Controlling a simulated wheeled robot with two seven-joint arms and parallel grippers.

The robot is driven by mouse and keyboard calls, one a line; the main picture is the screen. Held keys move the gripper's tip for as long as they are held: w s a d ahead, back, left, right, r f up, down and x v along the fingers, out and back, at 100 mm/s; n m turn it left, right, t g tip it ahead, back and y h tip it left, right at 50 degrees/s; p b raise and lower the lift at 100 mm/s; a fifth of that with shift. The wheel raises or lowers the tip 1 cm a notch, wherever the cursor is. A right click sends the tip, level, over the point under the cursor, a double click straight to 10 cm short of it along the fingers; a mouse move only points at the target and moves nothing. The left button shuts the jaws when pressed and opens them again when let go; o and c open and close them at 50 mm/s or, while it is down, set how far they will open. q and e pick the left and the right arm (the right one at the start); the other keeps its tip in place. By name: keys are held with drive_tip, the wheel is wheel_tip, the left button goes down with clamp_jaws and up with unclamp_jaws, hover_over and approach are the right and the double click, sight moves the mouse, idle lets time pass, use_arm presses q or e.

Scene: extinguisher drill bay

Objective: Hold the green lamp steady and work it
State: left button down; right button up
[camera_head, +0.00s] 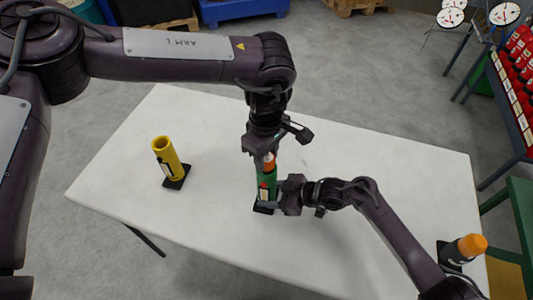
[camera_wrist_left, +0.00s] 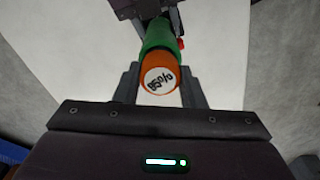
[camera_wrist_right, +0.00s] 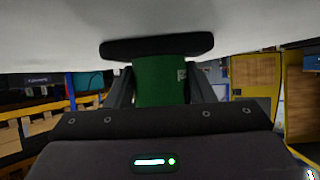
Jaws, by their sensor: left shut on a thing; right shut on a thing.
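The green lamp (camera_head: 268,181) stands upright on a black square base on the white table. It has an orange cap on top, and in the left wrist view the cap (camera_wrist_left: 160,76) shows a white disc marked 85%. A small red part (camera_wrist_left: 181,43) shows on its side. My left gripper (camera_head: 265,156) comes from above and is shut on the orange cap. My right gripper (camera_head: 281,195) comes from the right, low down, and is shut on the green body. In the right wrist view the green body (camera_wrist_right: 160,80) sits between the fingers, beside the black base (camera_wrist_right: 156,46).
A yellow tube (camera_head: 168,158) with an open top stands on a black base to the left. A dark lamp with an orange cap (camera_head: 472,244) is at the table's right end, near my right arm. The white table (camera_head: 350,150) is otherwise clear. A rack of red items (camera_head: 520,60) stands right.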

use_arm(q)
drive_tip(key=shift+f, duration=0.6)
drive_tip(key=c, duration=0.8)
unclamp_jaws()
drive_tip(key=shift+c, duration=0.2)
wheel_tip(320, 180, up, 12)
use_arm(e)
drive_tip(key=o, duration=0.8)
